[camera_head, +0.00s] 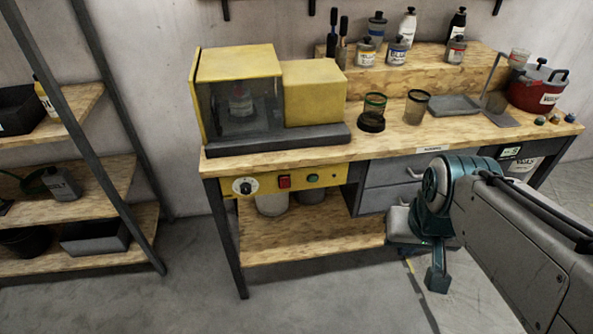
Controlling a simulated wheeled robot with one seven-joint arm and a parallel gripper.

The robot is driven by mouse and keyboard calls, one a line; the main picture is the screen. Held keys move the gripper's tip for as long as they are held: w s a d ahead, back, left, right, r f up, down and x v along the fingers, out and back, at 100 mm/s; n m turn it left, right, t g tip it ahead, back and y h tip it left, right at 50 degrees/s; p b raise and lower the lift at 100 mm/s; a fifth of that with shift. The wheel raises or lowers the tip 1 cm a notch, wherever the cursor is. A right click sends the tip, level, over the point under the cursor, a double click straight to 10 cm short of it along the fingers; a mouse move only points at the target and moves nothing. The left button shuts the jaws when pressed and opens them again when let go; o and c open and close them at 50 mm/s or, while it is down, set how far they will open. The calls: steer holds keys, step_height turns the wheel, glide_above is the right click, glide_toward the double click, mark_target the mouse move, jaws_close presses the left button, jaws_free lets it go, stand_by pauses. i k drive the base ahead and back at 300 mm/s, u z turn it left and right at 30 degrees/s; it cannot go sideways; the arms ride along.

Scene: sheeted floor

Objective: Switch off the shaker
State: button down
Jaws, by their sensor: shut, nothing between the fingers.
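A yellow machine (270,95) with a dark base and a clear front chamber stands on the left of the wooden bench; it looks like the shaker. A jar (240,100) shows dimly inside the chamber. Below it, on the bench's front edge, is a yellow control panel (325,178). It carries a white-faced dial (243,186), a red switch (284,182) and a green button (312,179). The switch's position is too small to tell. My gripper (437,281) hangs shut and empty, pointing down, in front of the bench drawers, right of and lower than the panel, touching nothing.
Glass jars (414,107) and a red pot (540,86) stand on the bench (290,158), with bottles (410,27) on the raised shelf behind. Grey drawers (393,172) lie right of the panel. A rack (130,215) stands at left. The floor before the panel is clear.

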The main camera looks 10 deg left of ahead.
mark_target(284, 182)
steer(key=k, duration=0.35)
steer(key=u, duration=1.05)
steer(key=i, duration=0.65)
steer(key=z, duration=1.05)
